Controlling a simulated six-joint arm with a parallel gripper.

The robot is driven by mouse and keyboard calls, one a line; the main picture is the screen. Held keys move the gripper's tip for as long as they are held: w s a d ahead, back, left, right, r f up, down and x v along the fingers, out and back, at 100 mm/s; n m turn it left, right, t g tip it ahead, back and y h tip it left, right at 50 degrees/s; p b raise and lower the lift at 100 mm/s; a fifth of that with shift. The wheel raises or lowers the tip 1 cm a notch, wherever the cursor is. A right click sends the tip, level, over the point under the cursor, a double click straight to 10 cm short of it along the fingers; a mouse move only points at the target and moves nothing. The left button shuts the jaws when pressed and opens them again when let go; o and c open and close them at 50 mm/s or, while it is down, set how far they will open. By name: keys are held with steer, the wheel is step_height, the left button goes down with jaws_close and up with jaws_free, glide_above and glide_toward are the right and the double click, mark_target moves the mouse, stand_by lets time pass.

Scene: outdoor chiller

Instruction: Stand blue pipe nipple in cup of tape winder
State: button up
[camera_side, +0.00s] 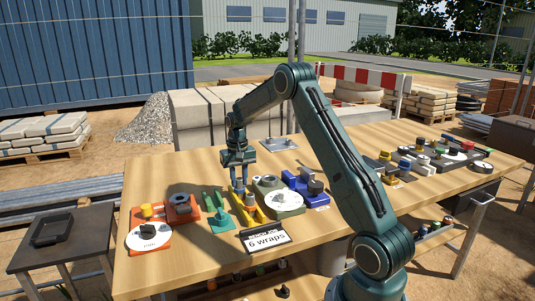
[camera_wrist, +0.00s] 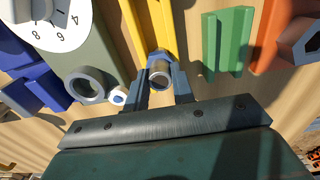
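My gripper (camera_wrist: 160,80) points down, its two fingers on either side of a short pipe piece. This looks like the blue pipe nipple (camera_wrist: 160,70), with a grey metal rim, an open end and blue at its far side. The fingers look shut on it; its lower end is hidden. In the side view my gripper (camera_side: 239,187) is low over the yellow rack (camera_side: 250,214). The olive-green tape winder (camera_side: 289,212) stands just right of it, with a white numbered dial (camera_wrist: 52,20) and a round grey cup (camera_wrist: 87,84). The cup looks empty.
A small white-and-blue piece (camera_wrist: 118,96) is close beside one finger. A green rack (camera_side: 219,222) and an orange fixture (camera_side: 150,215) stand left; a blue fixture (camera_side: 309,190) stands right. A "6 wraps" sign (camera_side: 265,240) is at the front edge.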

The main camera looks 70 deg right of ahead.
mark_target(239, 179)
jaws_close()
steer(key=shift+r, duration=0.2)
steer(key=shift+r, duration=3.35)
steer(key=shift+c, duration=0.4)
jaws_free()
jaws_close()
